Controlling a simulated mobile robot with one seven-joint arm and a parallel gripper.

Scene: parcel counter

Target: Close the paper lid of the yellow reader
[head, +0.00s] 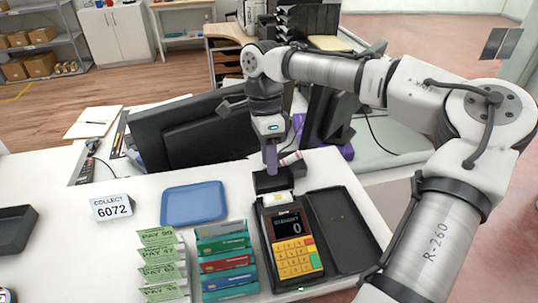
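The card reader with the yellow keypad (296,259) lies face up on the white counter, its dark screen showing a 0. At its far end a black paper lid (273,181) stands raised, and white paper (278,199) shows in front of it. My gripper (270,166) points down just behind the lid's upper edge. Its purple-grey fingers overlap in this view, so I cannot tell whether they are apart or touching the lid.
A black tray (342,232) lies right beside the reader. Several coloured cards (226,262) and green PAY slips (160,265) stand left of it. A blue tray (194,204) and a COLLECT 6072 sign (113,206) are further left. Dark monitors (190,130) stand behind.

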